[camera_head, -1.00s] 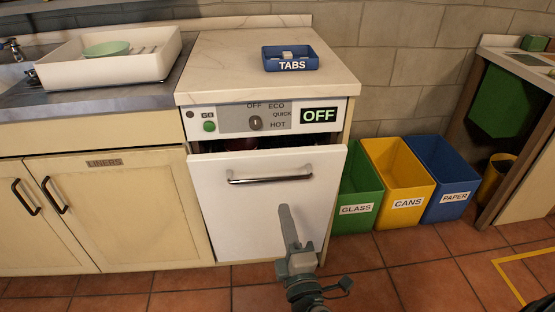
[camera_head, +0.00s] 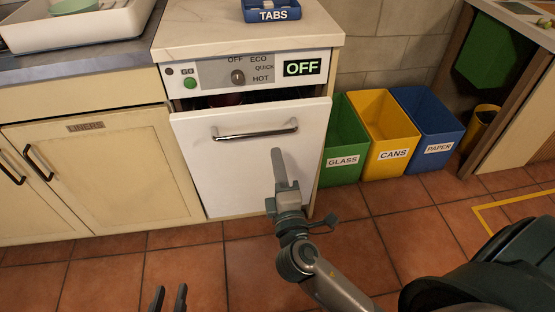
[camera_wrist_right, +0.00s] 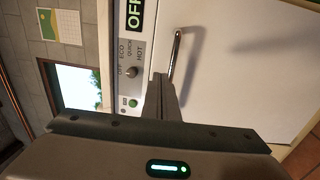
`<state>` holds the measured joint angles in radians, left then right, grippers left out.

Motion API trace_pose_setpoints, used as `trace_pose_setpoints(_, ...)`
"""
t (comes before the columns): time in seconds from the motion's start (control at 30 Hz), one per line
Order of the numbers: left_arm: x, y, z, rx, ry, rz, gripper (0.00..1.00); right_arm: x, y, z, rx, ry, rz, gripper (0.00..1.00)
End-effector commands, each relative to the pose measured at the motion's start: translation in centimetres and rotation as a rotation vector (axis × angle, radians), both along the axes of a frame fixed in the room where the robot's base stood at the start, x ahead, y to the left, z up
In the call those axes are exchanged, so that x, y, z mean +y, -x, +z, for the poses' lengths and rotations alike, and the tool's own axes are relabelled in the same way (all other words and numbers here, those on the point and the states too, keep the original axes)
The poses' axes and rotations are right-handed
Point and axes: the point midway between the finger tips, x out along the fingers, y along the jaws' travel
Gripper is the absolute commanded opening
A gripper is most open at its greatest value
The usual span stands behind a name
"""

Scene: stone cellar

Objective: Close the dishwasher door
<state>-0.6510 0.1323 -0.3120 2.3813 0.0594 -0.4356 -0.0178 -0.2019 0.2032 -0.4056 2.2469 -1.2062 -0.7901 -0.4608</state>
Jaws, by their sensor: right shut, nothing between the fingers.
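The white dishwasher door (camera_head: 240,170) stands slightly ajar, tilted outward, with a dark gap along its top under the control panel. Its metal bar handle (camera_head: 256,133) spans the upper part of the door. My right gripper (camera_head: 277,152) is shut and empty, in front of the door just below the handle's right part; I cannot tell whether it touches. In the right wrist view the shut fingers (camera_wrist_right: 164,78) are near the handle (camera_wrist_right: 176,55), with the white door (camera_wrist_right: 240,70) on the right. My left gripper (camera_head: 170,290) is at the bottom edge, its two fingers apart and empty.
The control panel (camera_head: 235,72) reads OFF. A blue TABS box (camera_head: 272,14) sits on the counter. Green (camera_head: 343,172), yellow (camera_head: 393,155) and blue (camera_head: 438,148) bins stand right of the dishwasher. Cream cabinets (camera_head: 95,170) are on the left. Tiled floor in front is clear.

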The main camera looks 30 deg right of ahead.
Motion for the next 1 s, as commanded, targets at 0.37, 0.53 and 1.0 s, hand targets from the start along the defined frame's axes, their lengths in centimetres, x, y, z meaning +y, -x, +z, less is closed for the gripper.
trace_pose_setpoints(0.37, 0.2, 0.2, -0.7, 0.037, -0.012, -0.003, 0.31, -1.7, -5.9, 0.9, -0.003, 0.004, 0.0, 0.0)
trace_pose_setpoints(0.53, 0.2, 0.1, -0.6, 0.032, -0.01, -0.001, 0.31, -2.5, -8.5, 1.1, -0.002, 0.004, 0.001, 0.0)
trace_pose_setpoints(1.0, 0.0, -0.1, 0.1, -0.006, 0.002, 0.002, 0.31, -3.3, -11.3, 1.3, 0.002, 0.003, 0.001, 0.0)
